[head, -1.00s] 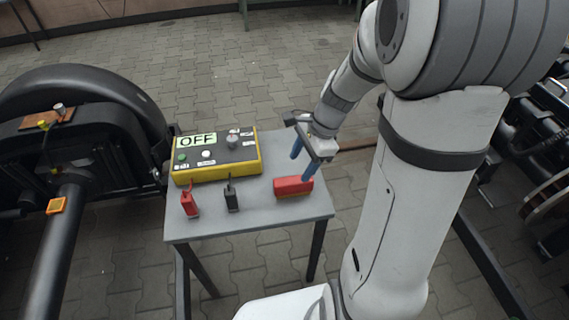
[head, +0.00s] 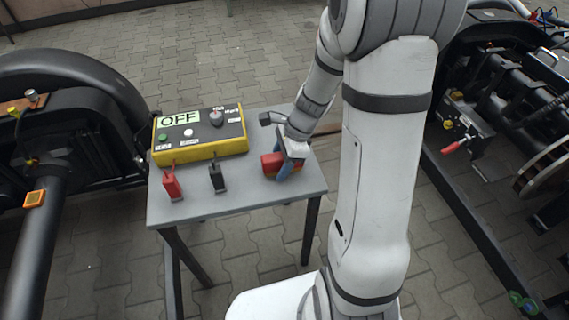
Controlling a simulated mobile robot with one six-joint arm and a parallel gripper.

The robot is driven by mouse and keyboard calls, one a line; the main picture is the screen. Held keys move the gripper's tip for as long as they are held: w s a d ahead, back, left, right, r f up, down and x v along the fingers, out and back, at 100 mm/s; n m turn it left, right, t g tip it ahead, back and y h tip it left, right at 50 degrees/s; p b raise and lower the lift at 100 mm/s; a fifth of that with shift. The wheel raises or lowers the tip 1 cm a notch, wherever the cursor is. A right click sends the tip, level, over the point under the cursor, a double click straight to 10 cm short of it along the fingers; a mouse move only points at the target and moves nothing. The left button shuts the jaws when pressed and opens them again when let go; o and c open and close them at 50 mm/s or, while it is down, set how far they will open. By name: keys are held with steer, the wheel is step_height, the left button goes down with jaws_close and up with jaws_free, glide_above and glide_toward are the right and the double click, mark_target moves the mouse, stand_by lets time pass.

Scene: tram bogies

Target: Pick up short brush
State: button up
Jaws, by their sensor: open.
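The red block-shaped piece with a yellowish lower edge (head: 270,164), which looks like the short brush, lies on the right part of the small grey table (head: 240,197). The blue fingers are open, with one finger in front of the piece and the other behind, partly hidden. The gripper covers the right end of the piece, and I cannot tell whether the fingers touch it.
A yellow control box with an OFF display (head: 200,140) stands at the table's back left. Dark bogie parts flank the table on both sides.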

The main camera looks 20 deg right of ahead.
mark_target(280, 156)
steer(key=shift+f, duration=0.2)
stand_by(0.4)
steer(key=c, duration=1.1)
steer(key=shift+r, duration=0.1)
step_height(280, 156, up, 10)
steer(key=p, duration=0.4)
steer(key=shift+r, duration=0.2)
